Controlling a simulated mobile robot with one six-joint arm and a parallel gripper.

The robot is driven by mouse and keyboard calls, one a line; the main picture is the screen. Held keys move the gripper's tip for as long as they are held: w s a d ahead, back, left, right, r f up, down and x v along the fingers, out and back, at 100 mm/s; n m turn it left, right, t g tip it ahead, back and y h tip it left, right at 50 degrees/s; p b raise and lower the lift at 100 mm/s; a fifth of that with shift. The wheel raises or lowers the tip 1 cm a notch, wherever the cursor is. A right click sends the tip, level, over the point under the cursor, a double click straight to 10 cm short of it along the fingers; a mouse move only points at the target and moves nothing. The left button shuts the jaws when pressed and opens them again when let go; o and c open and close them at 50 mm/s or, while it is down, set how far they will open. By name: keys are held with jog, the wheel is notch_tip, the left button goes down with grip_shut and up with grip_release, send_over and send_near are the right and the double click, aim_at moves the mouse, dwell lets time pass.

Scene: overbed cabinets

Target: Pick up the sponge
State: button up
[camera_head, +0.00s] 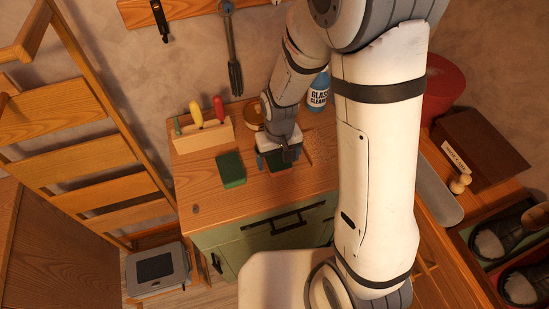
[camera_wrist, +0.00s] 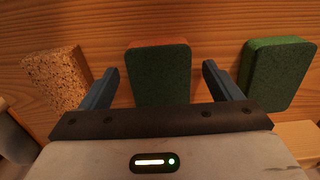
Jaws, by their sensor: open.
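A sponge (camera_wrist: 158,75), dark green with a thin orange-brown edge, lies on the wooden cabinet top. In the wrist view it sits between the two blue fingers of my gripper (camera_wrist: 159,72), with a gap to each finger. My gripper (camera_head: 279,160) is open and holds nothing. In the head view it is above the sponge (camera_head: 282,168) and hides part of it. I cannot tell how far the fingertips are above the wood.
A similar green block (camera_wrist: 278,75) lies right of the sponge in the wrist view, left in the head view (camera_head: 231,168). A cork block (camera_wrist: 57,77) lies on the other side. A wooden tool holder (camera_head: 205,135) and glass cleaner bottle (camera_head: 318,92) stand behind.

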aim_at(278, 161)
jog(key=c, duration=1.2)
jog(key=shift+o, duration=0.2)
notch_tip(278, 161, up, 10)
jog(key=shift+b, duration=0.3)
jog(key=shift+s, duration=0.1)
